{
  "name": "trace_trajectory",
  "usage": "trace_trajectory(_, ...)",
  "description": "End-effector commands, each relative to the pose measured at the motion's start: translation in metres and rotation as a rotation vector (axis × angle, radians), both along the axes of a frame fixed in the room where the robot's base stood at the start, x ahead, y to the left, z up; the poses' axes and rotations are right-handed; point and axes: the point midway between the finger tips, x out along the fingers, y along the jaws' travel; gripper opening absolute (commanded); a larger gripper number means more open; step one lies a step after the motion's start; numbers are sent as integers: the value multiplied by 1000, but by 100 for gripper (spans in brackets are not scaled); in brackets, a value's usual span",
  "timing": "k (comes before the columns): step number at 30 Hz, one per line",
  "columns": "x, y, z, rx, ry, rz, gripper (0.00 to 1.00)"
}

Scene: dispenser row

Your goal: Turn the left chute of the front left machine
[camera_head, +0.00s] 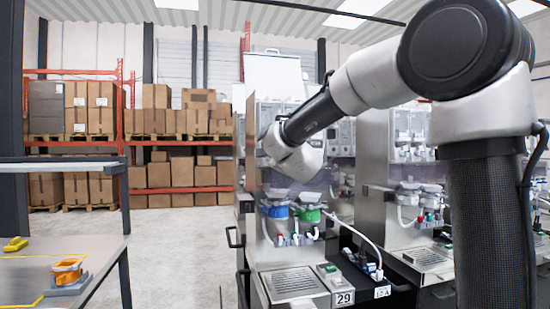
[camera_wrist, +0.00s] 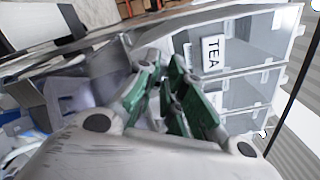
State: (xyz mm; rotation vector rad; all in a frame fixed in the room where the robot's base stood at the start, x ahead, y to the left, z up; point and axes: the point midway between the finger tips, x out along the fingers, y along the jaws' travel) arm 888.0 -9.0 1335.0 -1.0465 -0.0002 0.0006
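The front left machine (camera_head: 290,283) stands at the middle of the head view, with a "29" plate on its base. Pale chute parts sit above its blue collar (camera_head: 275,210) and green collar (camera_head: 308,213); my arm hides much of its upper part. In the wrist view, my gripper (camera_wrist: 163,68) has green-padded fingers a narrow gap apart, pointing at the machine's clear canisters. One canister bears a "TEA" label (camera_wrist: 212,52). I cannot tell whether anything lies between the fingers, and the left chute is not clearly visible there.
A second machine (camera_head: 425,259) stands to the right. A metal table (camera_head: 95,245) at the left holds an orange part (camera_head: 67,270) and a yellow item (camera_head: 15,244). Shelves with cardboard boxes (camera_head: 173,175) stand behind. The floor (camera_head: 180,250) between table and machine is clear.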

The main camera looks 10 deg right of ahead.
Motion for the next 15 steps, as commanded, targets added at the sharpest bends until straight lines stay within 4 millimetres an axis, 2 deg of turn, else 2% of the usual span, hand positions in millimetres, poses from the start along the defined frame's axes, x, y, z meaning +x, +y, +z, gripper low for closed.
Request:
trace_trajectory(8,0,0,-1,-20,1,1,0)
trace_trajectory(15,0,0,-1,-125,1,0,0)
